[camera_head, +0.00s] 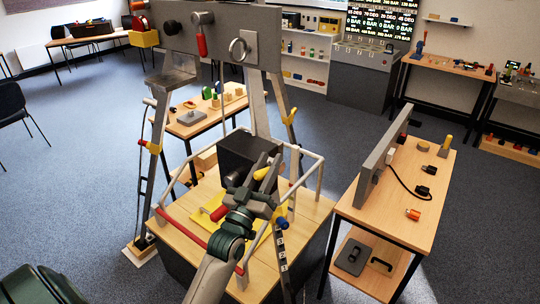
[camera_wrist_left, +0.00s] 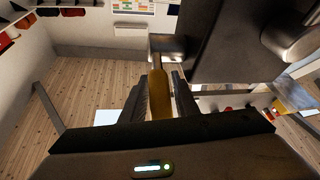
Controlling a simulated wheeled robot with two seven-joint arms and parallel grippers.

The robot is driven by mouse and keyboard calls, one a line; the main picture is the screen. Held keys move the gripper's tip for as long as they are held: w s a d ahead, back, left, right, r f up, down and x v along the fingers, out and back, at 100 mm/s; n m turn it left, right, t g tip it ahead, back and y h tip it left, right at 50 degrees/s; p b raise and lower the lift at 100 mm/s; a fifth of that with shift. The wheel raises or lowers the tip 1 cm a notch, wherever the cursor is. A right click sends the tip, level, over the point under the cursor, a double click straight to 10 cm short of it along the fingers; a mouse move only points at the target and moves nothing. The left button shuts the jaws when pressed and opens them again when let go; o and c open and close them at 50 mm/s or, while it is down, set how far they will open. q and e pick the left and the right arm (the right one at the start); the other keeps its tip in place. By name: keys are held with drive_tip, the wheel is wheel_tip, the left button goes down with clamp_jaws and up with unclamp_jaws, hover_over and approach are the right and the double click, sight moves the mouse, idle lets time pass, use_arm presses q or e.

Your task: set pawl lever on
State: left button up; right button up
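A lever with a yellow handle (camera_wrist_left: 160,95), which looks like the pawl lever, stands between the two dark fingers of my left gripper (camera_wrist_left: 161,90) in the left wrist view. The fingers lie close along both sides of the handle, with no clear gap. In the head view my left gripper (camera_head: 268,170) is beside a black box (camera_head: 243,152) in the railed wooden stand, and part of the yellow handle (camera_head: 261,173) shows by the fingers. The lever's base is hidden. My right gripper is not in view.
White rails (camera_head: 318,180) and a red bar (camera_head: 181,229) edge the stand. A grey frame with a crossbeam (camera_head: 215,45) rises behind it. A side table (camera_head: 395,205) with a grey upright panel (camera_head: 381,158) stands to the right. The floor between the tables is clear.

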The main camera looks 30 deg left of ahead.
use_arm(q)
drive_tip(key=shift+w+r, duration=0.2)
drive_tip(key=shift+w, duration=0.3)
clamp_jaws()
